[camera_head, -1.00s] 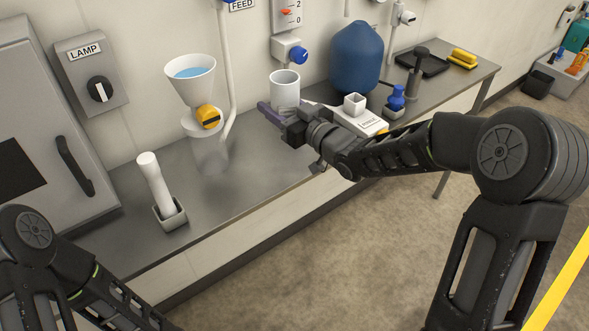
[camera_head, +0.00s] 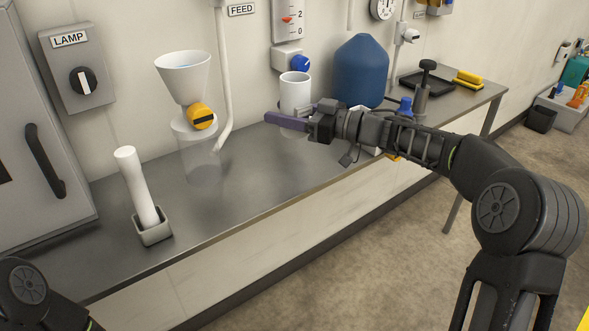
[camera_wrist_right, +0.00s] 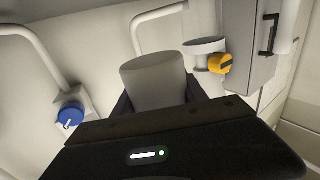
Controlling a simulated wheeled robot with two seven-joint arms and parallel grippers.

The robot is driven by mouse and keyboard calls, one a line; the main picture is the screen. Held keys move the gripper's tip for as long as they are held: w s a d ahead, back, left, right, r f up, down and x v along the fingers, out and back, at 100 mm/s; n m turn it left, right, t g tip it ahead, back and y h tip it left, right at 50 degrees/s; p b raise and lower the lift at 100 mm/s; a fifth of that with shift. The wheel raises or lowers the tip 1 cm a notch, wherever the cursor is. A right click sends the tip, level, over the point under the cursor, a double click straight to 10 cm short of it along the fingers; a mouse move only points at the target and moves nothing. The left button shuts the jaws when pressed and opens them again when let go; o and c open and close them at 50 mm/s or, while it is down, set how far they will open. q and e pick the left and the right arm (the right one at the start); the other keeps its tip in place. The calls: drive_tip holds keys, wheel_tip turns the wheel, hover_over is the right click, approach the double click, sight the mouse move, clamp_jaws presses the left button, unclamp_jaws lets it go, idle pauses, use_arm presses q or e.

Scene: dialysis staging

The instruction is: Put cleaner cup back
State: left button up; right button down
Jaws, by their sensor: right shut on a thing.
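A white cylindrical cup (camera_head: 295,92) is near the wall at the back of the counter, below a blue-knobbed valve. My right gripper (camera_head: 288,122) is shut on it, with its fingers across the cup's lower part. In the right wrist view the cup (camera_wrist_right: 153,80) stands up between the dark fingers (camera_wrist_right: 155,100). I cannot tell whether its base touches the counter. A white holder (camera_head: 362,109) is mostly hidden behind my right arm. My left gripper is out of view; only part of that arm shows at lower left.
A funnel (camera_head: 182,75) with a yellow valve (camera_head: 202,116) stands over the counter (camera_head: 245,185). A white rod stands tilted in a small holder (camera_head: 154,232). The counter's middle is clear.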

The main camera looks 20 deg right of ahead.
sight(284, 132)
wheel_tip(284, 132, down, 4)
drive_tip(key=shift+b, duration=0.5)
drive_tip(key=shift+f, duration=0.45)
drive_tip(key=shift+f+b, duration=0.6)
drive_tip(key=shift+f, duration=1.9)
drive_tip(key=shift+f, duration=0.1)
drive_tip(key=shift+f, duration=0.15)
drive_tip(key=c, duration=0.6)
unclamp_jaws()
